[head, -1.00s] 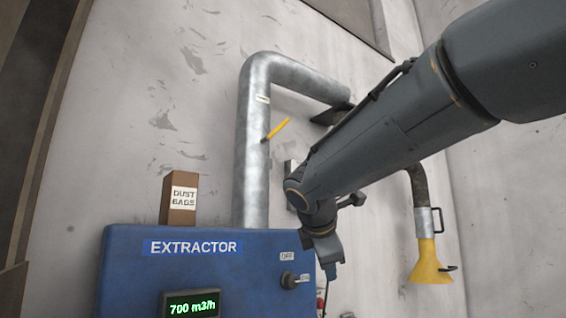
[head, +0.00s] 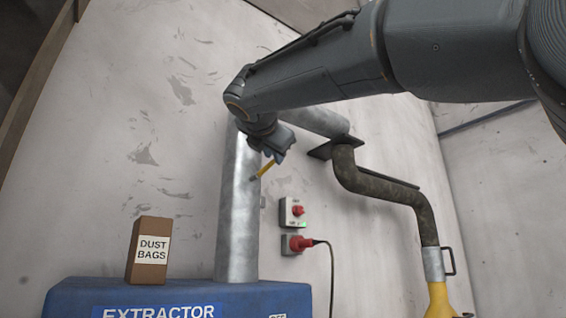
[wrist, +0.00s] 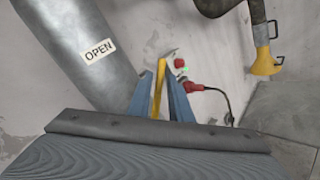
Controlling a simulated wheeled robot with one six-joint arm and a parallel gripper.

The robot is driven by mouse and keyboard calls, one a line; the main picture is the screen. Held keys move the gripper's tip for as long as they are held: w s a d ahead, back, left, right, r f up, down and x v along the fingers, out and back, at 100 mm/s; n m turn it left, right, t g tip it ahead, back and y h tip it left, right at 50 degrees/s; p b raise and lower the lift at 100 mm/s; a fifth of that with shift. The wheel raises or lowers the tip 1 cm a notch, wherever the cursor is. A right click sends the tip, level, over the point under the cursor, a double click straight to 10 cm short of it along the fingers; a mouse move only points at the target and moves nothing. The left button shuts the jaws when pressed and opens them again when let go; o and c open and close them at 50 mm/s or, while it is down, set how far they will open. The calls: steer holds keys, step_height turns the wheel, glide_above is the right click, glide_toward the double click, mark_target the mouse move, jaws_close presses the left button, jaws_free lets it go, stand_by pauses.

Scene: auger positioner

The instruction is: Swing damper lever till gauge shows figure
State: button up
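The yellow damper lever (head: 265,169) sticks out from the vertical grey metal duct (head: 237,215) and points up to the right. My gripper (head: 272,148) is at the lever's upper end in the head view. In the wrist view the lever (wrist: 158,90) lies between the two blue fingers (wrist: 160,85) of my gripper. Gaps seem to show beside it, so the fingers look open around it. A label reading OPEN (wrist: 99,50) is on the duct. The gauge on the blue extractor (head: 180,296) is out of view.
A dust bags box (head: 149,250) stands on the extractor. A switch box (head: 293,212) and a red plug (head: 299,243) with a cable are on the wall, right of the duct. A dark hose (head: 385,187) leads to a yellow nozzle (head: 438,300).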

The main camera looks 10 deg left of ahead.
steer(key=shift+w+a, duration=0.1)
steer(key=shift+w, duration=1.05)
jaws_close()
